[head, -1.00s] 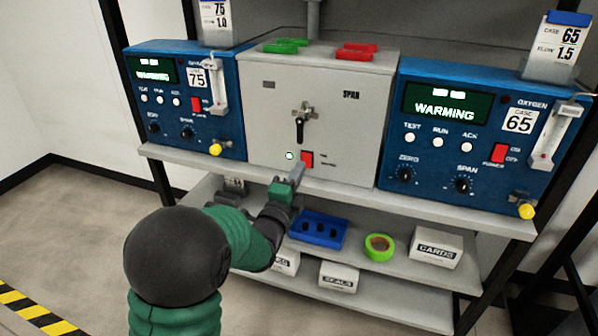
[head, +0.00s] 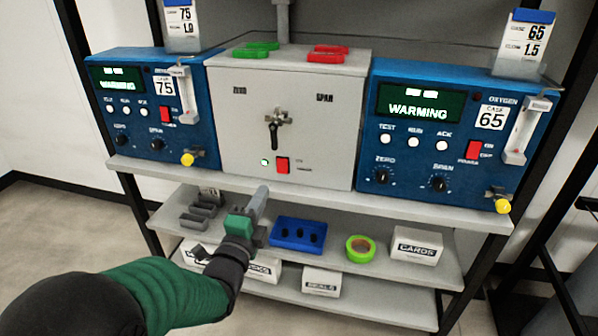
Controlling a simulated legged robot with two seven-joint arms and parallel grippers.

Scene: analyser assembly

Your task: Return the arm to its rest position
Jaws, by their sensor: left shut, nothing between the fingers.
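My left arm comes in from the lower left. Its gripper (head: 258,200) is shut and empty, in front of the shelf below the grey cabinet and apart from the cabinet's front. The grey cabinet (head: 335,130) has a black selector handle (head: 274,132) pointing down, a lit white-green lamp (head: 265,162) and a red switch (head: 282,165). A blue analyser (head: 435,150) on the right shows WARNING on its screen (head: 420,103). A second blue analyser (head: 140,130) stands on the left with its screen lit. My right gripper is not in view.
The upper shelf edge (head: 330,199) juts out above my gripper. The lower shelf holds a blue tray (head: 283,243), green tape (head: 360,250), a CARDS box (head: 418,245) and a grey bin (head: 195,214). Black rack posts (head: 480,262) stand at the sides. Floor at left is clear.

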